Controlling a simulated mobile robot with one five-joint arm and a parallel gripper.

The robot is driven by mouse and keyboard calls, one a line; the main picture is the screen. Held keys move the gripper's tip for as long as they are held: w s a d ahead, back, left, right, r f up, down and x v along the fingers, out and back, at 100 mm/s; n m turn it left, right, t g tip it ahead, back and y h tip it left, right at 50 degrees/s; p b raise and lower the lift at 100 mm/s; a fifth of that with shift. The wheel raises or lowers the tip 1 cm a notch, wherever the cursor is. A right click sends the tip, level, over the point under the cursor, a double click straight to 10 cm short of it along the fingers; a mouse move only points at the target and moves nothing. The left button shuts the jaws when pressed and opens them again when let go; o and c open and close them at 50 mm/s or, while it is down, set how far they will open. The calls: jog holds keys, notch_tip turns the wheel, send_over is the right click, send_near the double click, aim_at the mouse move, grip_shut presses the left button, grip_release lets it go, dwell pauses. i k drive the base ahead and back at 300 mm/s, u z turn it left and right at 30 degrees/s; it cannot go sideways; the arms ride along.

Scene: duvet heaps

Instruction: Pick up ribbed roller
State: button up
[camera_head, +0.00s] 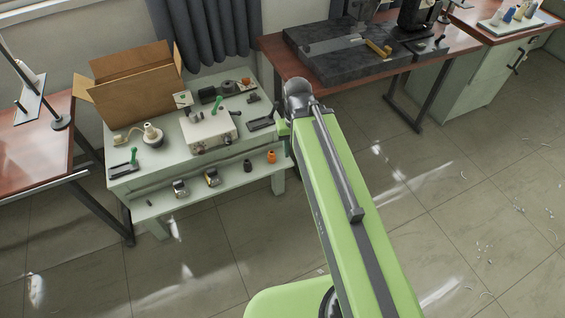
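I cannot tell for certain which object is the ribbed roller. Small roller-like pieces stand on the lower shelf of the pale green bench: an orange piece (271,156), a black piece (247,165), and two dark pieces with shiny metal, one at the middle (212,178) and one at the left (180,188). Ribs are too small to make out. My green arm reaches up from the bottom to the right end of this bench. Its far end hides what lies behind it, and I do not see my gripper's fingers.
The pale green bench top (155,170) holds an open cardboard box (135,95), a beige instrument box (208,130) and green-handled tools. A reddish table (35,140) stands left. Another table (275,50) with a dark slab (330,65) stands behind. Floor at right is open, with scattered shavings.

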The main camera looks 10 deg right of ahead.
aim_at(271, 157)
jog(key=u, duration=0.2)
jog(key=i, duration=0.6)
jog(key=u, duration=0.6)
jog(key=k, duration=0.15)
jog(key=u, duration=3.05)
jog(key=k, duration=1)
jog(key=z, duration=0.55)
